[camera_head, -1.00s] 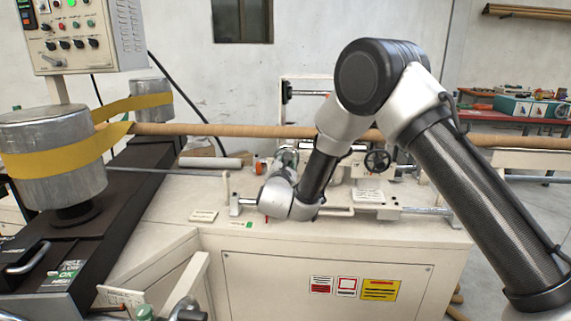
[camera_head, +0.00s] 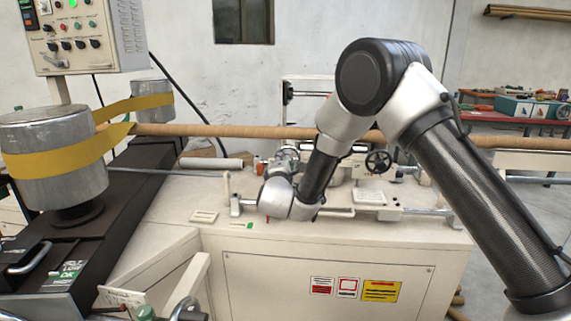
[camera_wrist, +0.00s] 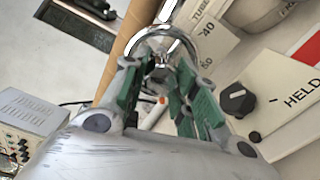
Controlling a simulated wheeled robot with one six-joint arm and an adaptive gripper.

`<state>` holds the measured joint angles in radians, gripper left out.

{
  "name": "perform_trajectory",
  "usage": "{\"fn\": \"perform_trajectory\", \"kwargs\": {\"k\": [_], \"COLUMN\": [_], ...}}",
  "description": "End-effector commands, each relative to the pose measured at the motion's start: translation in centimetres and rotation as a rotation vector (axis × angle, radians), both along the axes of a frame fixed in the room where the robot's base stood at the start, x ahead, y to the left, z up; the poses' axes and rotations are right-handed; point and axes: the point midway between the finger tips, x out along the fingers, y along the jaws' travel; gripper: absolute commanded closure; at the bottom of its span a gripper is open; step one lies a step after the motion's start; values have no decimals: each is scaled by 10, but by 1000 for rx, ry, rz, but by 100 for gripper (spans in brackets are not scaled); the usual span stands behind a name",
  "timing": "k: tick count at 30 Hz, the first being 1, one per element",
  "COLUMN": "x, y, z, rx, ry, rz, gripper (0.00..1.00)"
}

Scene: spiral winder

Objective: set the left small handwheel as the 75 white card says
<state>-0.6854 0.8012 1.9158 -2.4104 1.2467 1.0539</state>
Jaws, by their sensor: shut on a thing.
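The small chrome handwheel (camera_wrist: 183,30) shows in the wrist view as a bright curved rim with a hub inside it. My gripper (camera_wrist: 158,75) has green-padded fingers on both sides of the hub area and is shut on this wheel. The exact contact is partly hidden by the fingers. In the head view my wrist covers most of the wheel. I cannot make out a 75.
A black spoked handwheel (camera_head: 378,161) stands further right on the machine. A long brown tube (camera_head: 230,131) runs across behind my arm. In the wrist view, a black knob (camera_wrist: 237,99) sits beside a plate reading "HELD" (camera_wrist: 285,88). The front machine top is mostly clear.

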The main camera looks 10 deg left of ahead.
Motion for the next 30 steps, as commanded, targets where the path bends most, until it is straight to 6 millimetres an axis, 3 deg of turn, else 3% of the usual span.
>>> {"fn": "perform_trajectory", "kwargs": {"k": [18, 19, 22, 30], "x": [0, 0, 0, 0], "y": [-1, -1, -1, 0], "z": [-1, -1, -1, 0], "rx": [45, 44, 44, 44], "ry": [3, 3, 3, 1], "rz": [-1, -1, -1, 0], "gripper": [95, 70, 51, 50]}}
